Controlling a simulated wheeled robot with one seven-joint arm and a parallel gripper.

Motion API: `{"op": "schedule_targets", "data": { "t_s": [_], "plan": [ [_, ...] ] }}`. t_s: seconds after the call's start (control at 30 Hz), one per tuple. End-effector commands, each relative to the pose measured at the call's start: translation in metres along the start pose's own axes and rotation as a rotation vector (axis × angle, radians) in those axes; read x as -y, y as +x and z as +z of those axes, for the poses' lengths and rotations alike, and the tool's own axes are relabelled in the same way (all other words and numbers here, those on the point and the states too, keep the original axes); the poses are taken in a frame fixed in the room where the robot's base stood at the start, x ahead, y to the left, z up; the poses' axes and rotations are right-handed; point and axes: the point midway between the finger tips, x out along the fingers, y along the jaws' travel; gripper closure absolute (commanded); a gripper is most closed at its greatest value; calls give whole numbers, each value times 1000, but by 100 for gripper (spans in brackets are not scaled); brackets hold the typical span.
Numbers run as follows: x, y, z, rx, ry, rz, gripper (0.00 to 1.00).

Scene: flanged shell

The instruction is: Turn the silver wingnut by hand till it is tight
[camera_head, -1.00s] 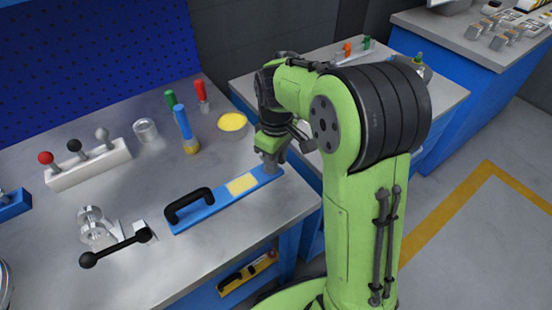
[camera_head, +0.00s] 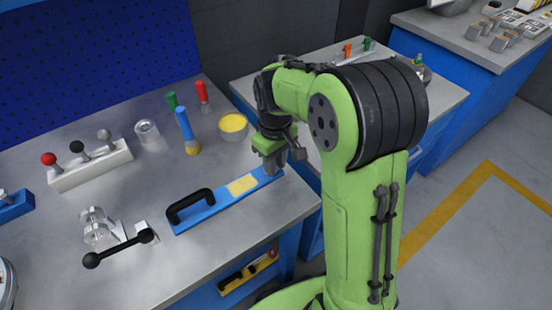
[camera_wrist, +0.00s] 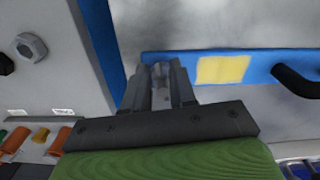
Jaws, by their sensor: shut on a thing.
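My gripper (camera_head: 272,164) points down over the right end of a flat blue bar (camera_head: 215,203) on the bench. In the wrist view its fingers (camera_wrist: 162,90) are shut on a small silver piece (camera_wrist: 161,100) at the bar's end, which I take for the wingnut. Only a sliver of it shows between the fingers, so its wings and how far it is screwed down are hidden. In the head view the gripper covers it. The bar bears a pale yellow patch (camera_head: 242,185) and a black handle (camera_head: 190,203).
A cup with yellow content (camera_head: 233,125), a blue-handled brush (camera_head: 185,130) and a clear jar (camera_head: 146,131) stand behind the bar. A black-knobbed lever (camera_head: 120,248) lies front left. The bench's right edge is close to my gripper.

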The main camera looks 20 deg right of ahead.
Motion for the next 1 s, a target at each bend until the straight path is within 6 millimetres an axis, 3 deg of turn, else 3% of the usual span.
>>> {"op": "schedule_targets", "data": {
  "t_s": [1.0],
  "plan": [
    [15,-2,-8,-1,920,0,100]
  ]
}}
